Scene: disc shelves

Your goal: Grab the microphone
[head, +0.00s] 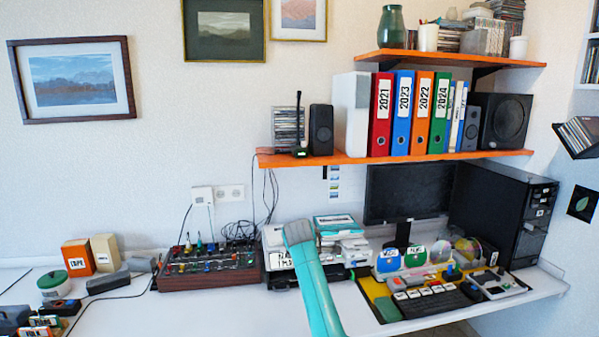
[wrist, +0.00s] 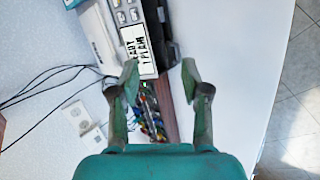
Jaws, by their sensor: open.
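A slim black upright stick on a small dark base with a greenish patch, which looks like the microphone (head: 299,128), stands on the orange wall shelf between a stack of discs and a black speaker. My teal arm reaches up from the bottom of the head view, in front of the desk and below the shelf; my gripper's fingers cannot be made out there. In the wrist view my gripper (wrist: 160,78) is open, with nothing held between its two green fingers. The microphone cannot be made out in the wrist view.
The lower orange shelf (head: 420,155) also holds a disc stack (head: 288,128), a black speaker (head: 321,129) and several binders. Below are a device with coloured plugs (head: 210,258), cables, a monitor (head: 408,192) and a keyboard (head: 432,303).

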